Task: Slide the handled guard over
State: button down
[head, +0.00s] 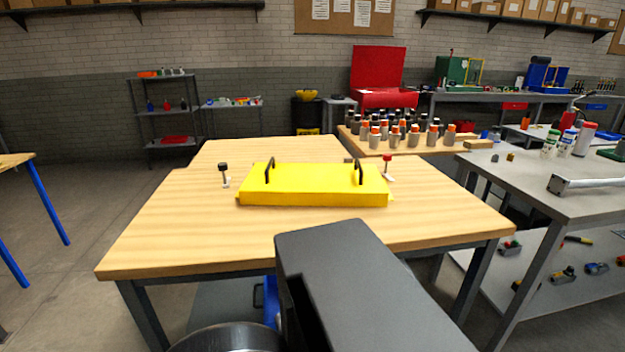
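The handled guard (315,190) is a yellow, low box-like cover with two black upright handles. It lies flat on the wooden workbench (190,240), near the middle of the top. One handle stands toward its left end and the other toward its right end. My dark grey arm link rises in front of the bench at the bottom of the head view. My gripper is not visible, so I cannot see its fingers or anything in them. What lies under or behind the guard is hidden.
A black-topped knob (223,169) stands left of the guard and a red-topped knob (387,158) stands at its back right. The bench top is clear in front of the guard. Several bottles (396,133) crowd a table behind. A grey metal table (545,195) stands at right.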

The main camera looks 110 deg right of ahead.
aim_at(357, 184)
jog(key=i, duration=0.35)
jog(key=z, duration=3.3)
